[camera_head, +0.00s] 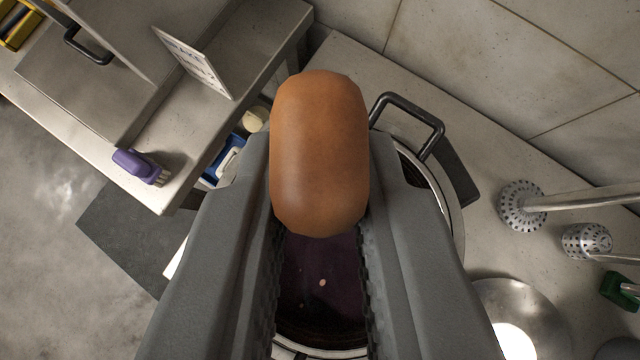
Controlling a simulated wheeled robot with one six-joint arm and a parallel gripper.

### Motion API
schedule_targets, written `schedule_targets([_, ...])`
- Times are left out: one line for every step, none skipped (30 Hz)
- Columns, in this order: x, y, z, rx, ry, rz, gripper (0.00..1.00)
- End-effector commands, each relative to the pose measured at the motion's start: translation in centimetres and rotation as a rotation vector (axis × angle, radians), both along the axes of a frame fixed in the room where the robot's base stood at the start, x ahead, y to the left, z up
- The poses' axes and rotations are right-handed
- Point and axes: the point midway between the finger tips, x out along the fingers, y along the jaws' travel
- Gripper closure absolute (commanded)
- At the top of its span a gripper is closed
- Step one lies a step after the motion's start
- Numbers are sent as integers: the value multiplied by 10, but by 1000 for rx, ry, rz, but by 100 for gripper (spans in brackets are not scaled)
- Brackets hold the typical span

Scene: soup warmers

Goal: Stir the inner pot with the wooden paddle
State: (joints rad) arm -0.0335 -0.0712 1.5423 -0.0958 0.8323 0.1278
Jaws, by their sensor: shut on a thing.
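My gripper (319,222) is shut on the rounded brown wooden end of the paddle (320,150), which shows large between the two grey fingers. The rest of the paddle is hidden below this end. Under the gripper stands a round pot (457,215) with a metal rim and a black loop handle (415,118) at its upper right. Between the fingers I see dark purplish liquid (318,280) with a few small light bits in it. The fingers hide much of the pot, and I cannot tell whether the paddle reaches the liquid.
At the left is a steel counter (190,170) with a purple brush (140,166) and an upright sign (195,62). On the right counter lie perforated metal tools (523,206), a shiny metal dome (520,315) and a green-handled item (620,290). A tiled wall rises behind.

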Motion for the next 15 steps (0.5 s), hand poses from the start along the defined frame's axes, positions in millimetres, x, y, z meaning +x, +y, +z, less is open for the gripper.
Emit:
schedule_targets([-3, 3, 1, 0, -1, 1, 100])
schedule_targets([-5, 4, 1, 0, -2, 1, 100])
schedule_targets([-7, 5, 1, 0, -1, 1, 100])
schedule_targets([-8, 6, 1, 0, -1, 1, 100])
schedule_targets([-8, 7, 1, 0, -1, 1, 100])
schedule_targets([-9, 7, 1, 0, -1, 1, 100])
schedule_targets([-9, 7, 0, 0, -1, 1, 100])
schedule_targets([-9, 7, 1, 1, -1, 1, 100])
schedule_targets([-9, 7, 0, 1, -1, 1, 100])
schedule_targets([-9, 7, 1, 1, -1, 1, 100])
schedule_targets([-9, 7, 1, 1, -1, 1, 100])
schedule_targets([-9, 7, 1, 1, -1, 1, 100])
schedule_targets([-9, 7, 1, 1, -1, 1, 100])
schedule_targets([-9, 7, 1, 1, -1, 1, 100])
schedule_targets([-9, 7, 1, 1, -1, 1, 100])
